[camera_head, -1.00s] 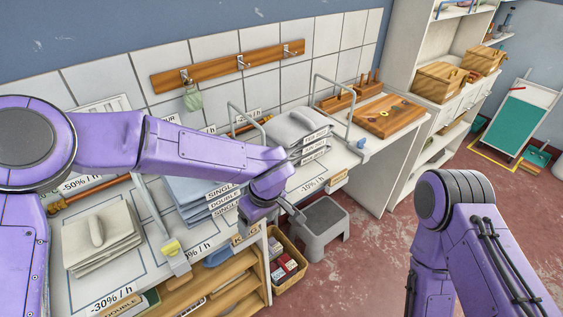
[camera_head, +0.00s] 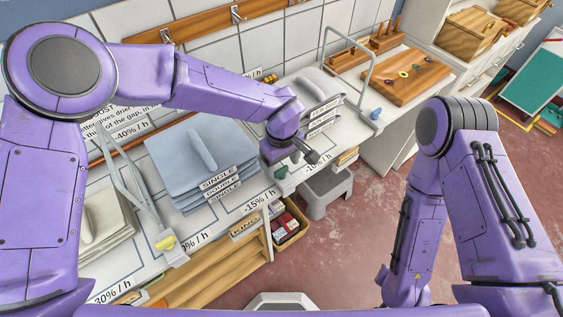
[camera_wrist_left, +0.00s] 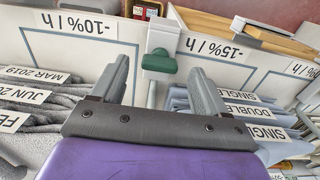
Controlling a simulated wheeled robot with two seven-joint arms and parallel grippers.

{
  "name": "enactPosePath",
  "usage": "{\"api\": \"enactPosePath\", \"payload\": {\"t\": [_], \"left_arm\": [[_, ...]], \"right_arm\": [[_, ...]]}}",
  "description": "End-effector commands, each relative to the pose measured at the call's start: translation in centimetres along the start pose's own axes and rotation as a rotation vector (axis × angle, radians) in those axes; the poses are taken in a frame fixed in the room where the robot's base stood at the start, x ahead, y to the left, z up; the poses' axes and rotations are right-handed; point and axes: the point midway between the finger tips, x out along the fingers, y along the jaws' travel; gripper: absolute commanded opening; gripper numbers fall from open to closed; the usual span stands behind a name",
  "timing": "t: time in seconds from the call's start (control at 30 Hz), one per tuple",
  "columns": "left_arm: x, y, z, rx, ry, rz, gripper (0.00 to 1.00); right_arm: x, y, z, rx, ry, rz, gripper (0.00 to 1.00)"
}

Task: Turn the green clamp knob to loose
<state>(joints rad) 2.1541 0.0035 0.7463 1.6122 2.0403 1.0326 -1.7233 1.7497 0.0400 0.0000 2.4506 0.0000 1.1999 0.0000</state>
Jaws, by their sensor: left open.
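The green clamp knob (camera_wrist_left: 159,61) shows in the left wrist view, on a pale clamp block at the board's edge. It lies between the two fingers of my left gripper (camera_wrist_left: 158,70), a little beyond their tips or level with them; I cannot tell which. The fingers are open and no contact shows. In the head view the knob (camera_head: 281,172) is partly hidden below my left gripper (camera_head: 312,157), at the front edge of the worktop. The knob's turned position is unclear. My right arm shows at the right of the head view, but its gripper does not.
Blue folded cloths (camera_head: 195,160) lie left of my left gripper, grey ones (camera_head: 314,100) behind it. A yellow knob (camera_head: 165,242) and a blue knob (camera_head: 376,114) sit along the same edge. A grey step stool (camera_head: 328,195) and a box (camera_head: 290,222) stand below.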

Motion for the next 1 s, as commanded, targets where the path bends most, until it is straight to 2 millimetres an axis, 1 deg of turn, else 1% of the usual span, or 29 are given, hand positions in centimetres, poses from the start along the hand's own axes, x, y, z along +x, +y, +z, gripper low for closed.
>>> {"api": "enactPosePath", "payload": {"t": [0.1, 0.2, 0.43, 0.47, 0.5, 0.57, 0.6, 0.83, 1.0], "left_arm": [[1.4, -0.1, 0.0, -0.002, 0.000, -0.002, 0.74], [2.0, -0.1, -0.1, -0.003, 0.001, 0.000, 0.74], [2.2, -0.1, -0.1, -0.004, 0.001, 0.000, 0.74], [2.2, -0.1, -0.1, -0.004, 0.001, 0.000, 0.65], [2.2, -0.1, -0.1, -0.004, 0.001, 0.000, 0.52], [2.1, -0.1, -0.1, -0.004, 0.001, 0.000, 0.32], [2.1, -0.1, -0.1, -0.004, 0.001, 0.000, 0.19], [2.1, -0.1, -0.2, -0.014, 0.001, 0.001, 0.18], [2.1, -0.1, -0.2, -0.060, 0.000, 0.002, 0.18]], "right_arm": [[-0.5, 0.0, -0.2, 0.000, 0.001, 0.000, 0.43], [-0.5, 0.0, -0.2, 0.000, 0.001, 0.000, 0.43], [-0.5, 0.0, -0.2, 0.000, 0.001, -0.001, 0.43], [-0.5, 0.0, -0.2, 0.000, 0.001, -0.001, 0.43], [-0.5, 0.0, -0.2, 0.000, 0.001, -0.001, 0.43], [-0.5, 0.0, -0.2, 0.000, 0.001, 0.000, 0.43], [-0.5, 0.0, -0.2, 0.000, 0.001, 0.000, 0.43], [-0.5, 0.0, -0.2, 0.000, 0.001, -0.001, 0.43], [-0.5, 0.0, -0.2, 0.000, 0.001, -0.001, 0.43]]}}
